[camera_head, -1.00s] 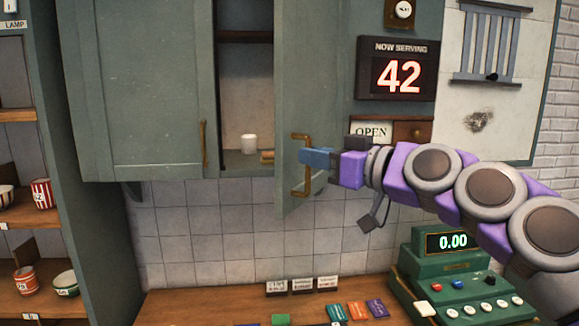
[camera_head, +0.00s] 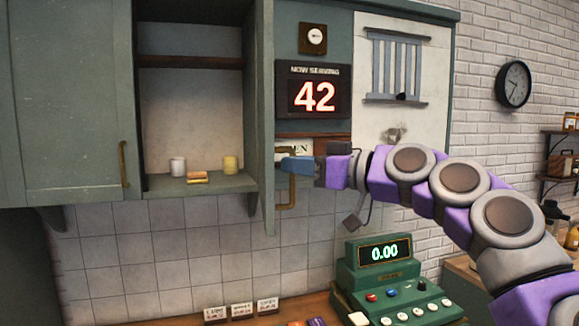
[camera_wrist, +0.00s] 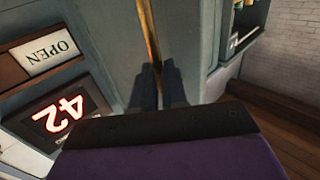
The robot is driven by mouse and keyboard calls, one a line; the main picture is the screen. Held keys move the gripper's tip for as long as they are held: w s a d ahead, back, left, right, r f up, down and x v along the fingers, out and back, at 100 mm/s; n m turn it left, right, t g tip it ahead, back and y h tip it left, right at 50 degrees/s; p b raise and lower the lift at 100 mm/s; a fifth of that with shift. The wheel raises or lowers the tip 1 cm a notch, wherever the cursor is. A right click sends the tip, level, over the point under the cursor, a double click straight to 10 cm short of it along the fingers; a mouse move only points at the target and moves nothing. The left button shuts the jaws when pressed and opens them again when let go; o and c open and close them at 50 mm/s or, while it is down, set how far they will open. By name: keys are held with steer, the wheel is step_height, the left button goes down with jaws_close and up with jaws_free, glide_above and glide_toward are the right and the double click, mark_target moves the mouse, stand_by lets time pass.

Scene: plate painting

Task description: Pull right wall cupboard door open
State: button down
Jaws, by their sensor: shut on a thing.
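The right wall cupboard door (camera_head: 266,120) is green and stands swung wide open, seen nearly edge-on in the head view. Its brass handle (camera_head: 291,190) is on the door's right-hand side. My gripper (camera_head: 284,166) is shut on this handle. In the wrist view my gripper's two dark fingers (camera_wrist: 159,85) close around the brass bar (camera_wrist: 149,40). The open cupboard (camera_head: 190,110) shows a white cup (camera_head: 178,166), a yellow cup (camera_head: 230,164) and a small stack of orange and yellow items (camera_head: 197,177) on its bottom shelf.
The left cupboard door (camera_head: 60,110) is shut. A "NOW SERVING 42" sign (camera_head: 314,91) and a partly covered OPEN sign (camera_head: 301,150) are behind the arm. A green cash register (camera_head: 390,280) stands on the counter below my arm.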

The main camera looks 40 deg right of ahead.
steer(key=shift+w+d+f, duration=0.1)
steer(key=shift+d, duration=0.35)
steer(key=c, duration=1.6)
jaws_free()
steer(key=shift+w, duration=0.15)
steer(key=shift+o, duration=1)
steer(key=shift+w+f, duration=0.2)
steer(key=shift+w, duration=0.2)
steer(key=shift+o, duration=1.2)
steer(key=shift+d, duration=0.15)
steer(key=shift+s, duration=0.1)
steer(key=v, duration=1.7)
steer(key=shift+s+p, duration=0.25)
steer(key=shift+p, duration=0.1)
